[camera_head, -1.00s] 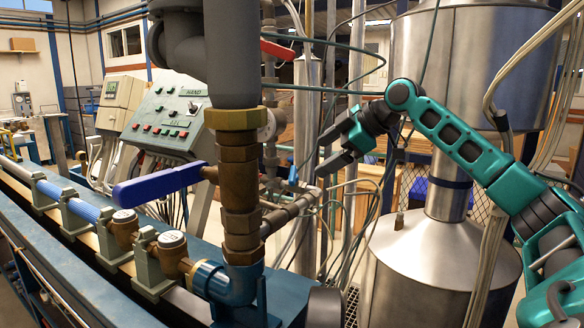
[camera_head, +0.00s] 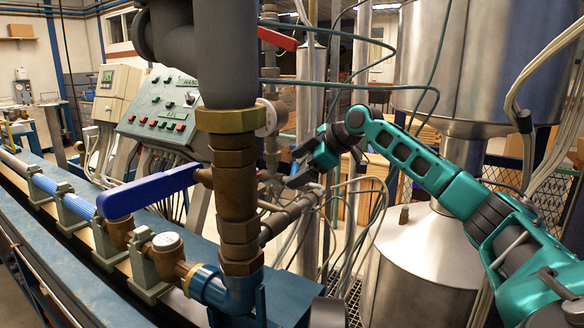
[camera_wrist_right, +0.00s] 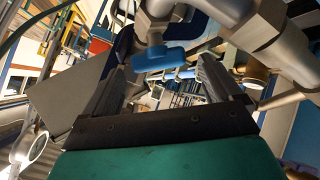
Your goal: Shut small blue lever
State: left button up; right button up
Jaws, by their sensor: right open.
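The small blue lever (camera_wrist_right: 165,57) shows in the right wrist view, mounted on grey metal pipework just ahead of my gripper. It appears between the two finger lines, toward the top of the picture. My right gripper (camera_wrist_right: 163,72) is open and empty, with a dark finger on each side. In the head view my right gripper (camera_head: 296,166) is behind and to the right of the brass pipe column, near the rear pipe fittings. There it seems to cover the small lever. I cannot tell whether the fingers touch it. My left gripper is not in view.
A large blue lever (camera_head: 148,190) sticks out left from the brass column (camera_head: 237,190) in front. A red lever (camera_head: 279,39) is higher up behind. A steel tank (camera_head: 410,270) stands at right, with loose hoses around the arm. A control panel (camera_head: 163,112) stands behind left.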

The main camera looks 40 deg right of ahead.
jog(key=shift+x, duration=1.35)
jog(key=shift+c, duration=0.2)
